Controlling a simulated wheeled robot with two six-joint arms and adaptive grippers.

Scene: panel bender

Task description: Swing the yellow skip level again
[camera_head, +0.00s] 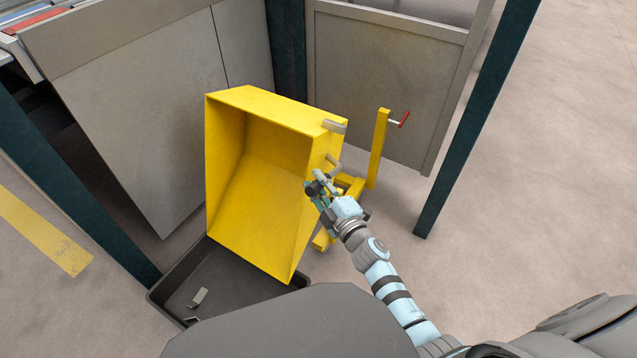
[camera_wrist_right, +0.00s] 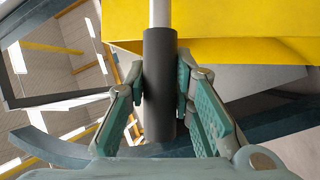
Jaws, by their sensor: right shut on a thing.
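The yellow skip (camera_head: 265,180) stands tipped on its side in the head view, its open mouth facing me and its lower edge over a dark tray (camera_head: 170,283). My right gripper (camera_head: 318,187) is at the skip's right side. In the right wrist view its fingers are closed around a dark cylindrical handle (camera_wrist_right: 159,85) on a light rod, with the skip's yellow body (camera_wrist_right: 240,25) behind it. Part of the skip's yellow stand (camera_head: 378,150) shows to the right, with a red-tipped lever (camera_head: 404,120). My arm partly hides the stand's base. My left gripper is out of view.
The tray holds a few small grey metal offcuts (camera_head: 199,298). Grey machine panels (camera_head: 150,110) stand behind and left of the skip. A dark green post (camera_head: 475,120) rises right of the stand. The floor further right is clear.

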